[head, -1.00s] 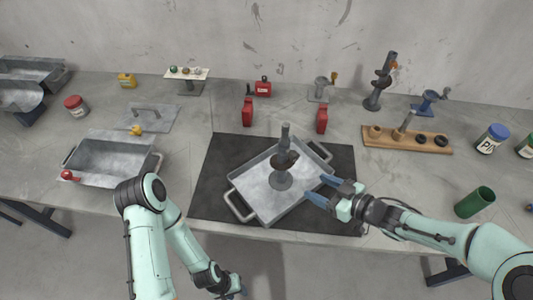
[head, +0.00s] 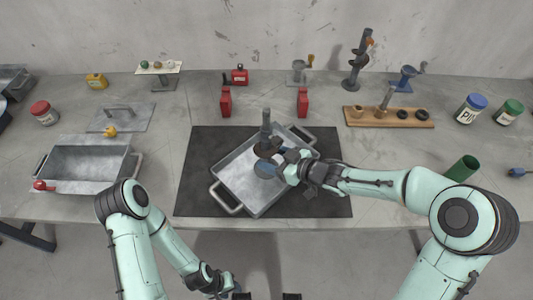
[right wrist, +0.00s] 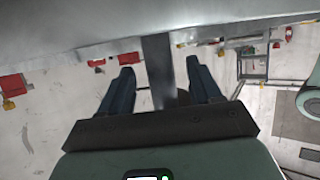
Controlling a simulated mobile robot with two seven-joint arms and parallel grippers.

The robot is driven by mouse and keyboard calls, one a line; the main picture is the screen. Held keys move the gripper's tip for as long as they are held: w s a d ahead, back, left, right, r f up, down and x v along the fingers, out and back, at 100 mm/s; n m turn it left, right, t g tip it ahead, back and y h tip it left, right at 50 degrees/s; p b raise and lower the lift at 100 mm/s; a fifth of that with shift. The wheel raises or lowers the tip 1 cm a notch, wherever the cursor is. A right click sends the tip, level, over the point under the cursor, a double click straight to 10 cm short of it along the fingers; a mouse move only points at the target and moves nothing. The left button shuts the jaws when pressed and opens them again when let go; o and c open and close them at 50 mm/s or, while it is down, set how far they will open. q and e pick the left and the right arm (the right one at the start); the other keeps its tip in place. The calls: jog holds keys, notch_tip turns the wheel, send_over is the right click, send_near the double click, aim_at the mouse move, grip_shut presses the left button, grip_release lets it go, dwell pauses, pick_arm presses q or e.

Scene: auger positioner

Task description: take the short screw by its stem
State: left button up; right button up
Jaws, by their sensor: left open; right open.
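The short screw (head: 266,128) stands upright in the grey metal tray (head: 240,205), with a grey stem on top and a dark brown flight lower down. My right gripper (head: 272,168) is open low beside the screw, its hand partly hiding the screw's lower part. In the right wrist view, a grey upright stem (right wrist: 158,60) shows between the two open blue fingers, with gaps on both sides. I cannot tell its exact depth between them. My left gripper (head: 232,288) is open and low in front of the table, away from the screw.
The tray lies on a black mat (head: 195,170). Two red blocks (head: 225,101) stand behind the mat. A taller screw (head: 358,65) stands at the back right, near a wooden rack (head: 420,122). An empty grey bin (head: 85,160) sits at left.

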jog(key=x, duration=0.2)
jog(key=shift+w+a+f, duration=0.1)
jog(key=shift+w+a, duration=0.05)
jog(key=shift+a, duration=0.1)
grip_shut()
jog(key=shift+r, duration=0.2)
